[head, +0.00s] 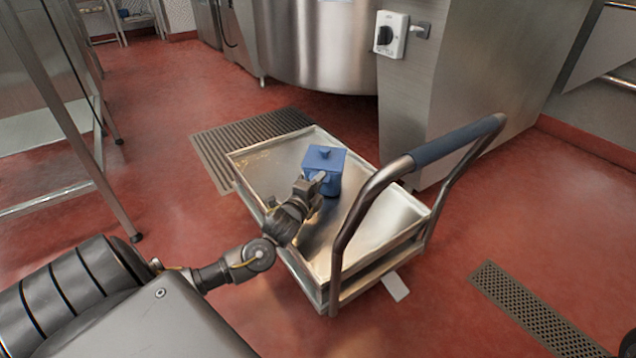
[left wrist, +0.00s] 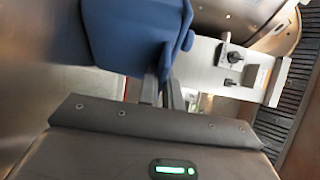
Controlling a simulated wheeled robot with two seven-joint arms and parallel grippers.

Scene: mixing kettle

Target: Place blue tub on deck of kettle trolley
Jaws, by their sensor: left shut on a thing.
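The blue tub (head: 325,165) is a small lidded box with a knob on top. In the head view it is over the deck of the steel kettle trolley (head: 375,232), near its middle. I cannot tell whether its base touches the deck. My left gripper (head: 316,182) is shut on the tub at its near side. In the left wrist view the tub (left wrist: 135,38) fills the upper middle, and the fingers (left wrist: 160,88) meet its lower right edge. My right gripper is not in view.
The trolley's blue-gripped push handle (head: 455,142) rises at its right. A large steel kettle (head: 325,45) and a cabinet with a switch box (head: 391,34) stand behind. A steel table frame (head: 50,130) is at left. Floor grates (head: 240,140) lie beside the trolley.

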